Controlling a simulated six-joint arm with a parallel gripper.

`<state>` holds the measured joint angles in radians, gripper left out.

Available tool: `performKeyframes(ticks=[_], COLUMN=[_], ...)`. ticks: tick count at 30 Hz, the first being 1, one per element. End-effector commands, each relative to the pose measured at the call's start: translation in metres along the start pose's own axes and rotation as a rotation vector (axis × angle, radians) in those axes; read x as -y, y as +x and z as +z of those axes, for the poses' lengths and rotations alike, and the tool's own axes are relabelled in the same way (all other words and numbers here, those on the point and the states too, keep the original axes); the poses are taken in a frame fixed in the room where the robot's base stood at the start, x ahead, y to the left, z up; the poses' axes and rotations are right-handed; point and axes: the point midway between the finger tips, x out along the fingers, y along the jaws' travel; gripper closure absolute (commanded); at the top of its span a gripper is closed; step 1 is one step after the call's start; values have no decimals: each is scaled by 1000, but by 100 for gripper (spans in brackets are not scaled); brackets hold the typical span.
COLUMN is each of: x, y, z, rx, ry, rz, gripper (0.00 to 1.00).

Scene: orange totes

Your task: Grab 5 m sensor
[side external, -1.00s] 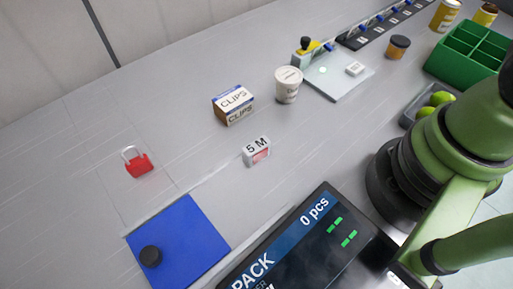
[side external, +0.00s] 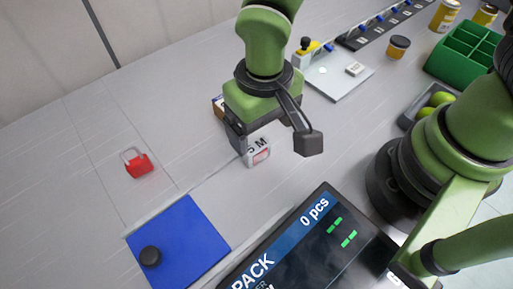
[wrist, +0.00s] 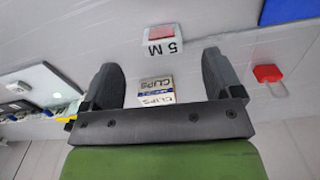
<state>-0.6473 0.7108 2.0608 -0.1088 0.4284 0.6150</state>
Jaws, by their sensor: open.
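The 5 M sensor is a small white box (side external: 258,153) marked "5 M" with a red patch, standing on the grey table. My gripper (side external: 273,144) is open and above the table, close to the box, which it partly covers in the side view. In the wrist view the 5 M box (wrist: 162,42) lies beyond the fingertips, centred ahead of the gap of my gripper (wrist: 157,72). Nothing is between the fingers that I can tell is held. The clips box (wrist: 157,90) shows through the gap, lower down on the table.
A red padlock (side external: 137,163) lies at left. A blue mat (side external: 190,240) with a black puck (side external: 150,257) is at the front left, beside a dark PACK display (side external: 310,235). A glass plate (side external: 335,78), grey tray (side external: 413,116) and green divided bin (side external: 468,50) stand at right.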

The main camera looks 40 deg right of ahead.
Motion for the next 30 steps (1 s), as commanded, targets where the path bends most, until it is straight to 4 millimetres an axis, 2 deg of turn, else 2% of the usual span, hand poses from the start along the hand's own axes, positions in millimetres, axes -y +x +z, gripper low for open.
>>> performKeyframes(ticks=[3,10,18,28,30], x=[-1,0,1,1,1], y=[17,34,70,76,76], z=[0,-3,-8,-9,-9], rx=[3,2,4,1,1], ry=[0,2,2,1,1], rz=[3,1,1,-2,-2], gripper=[15,15,15,15,31])
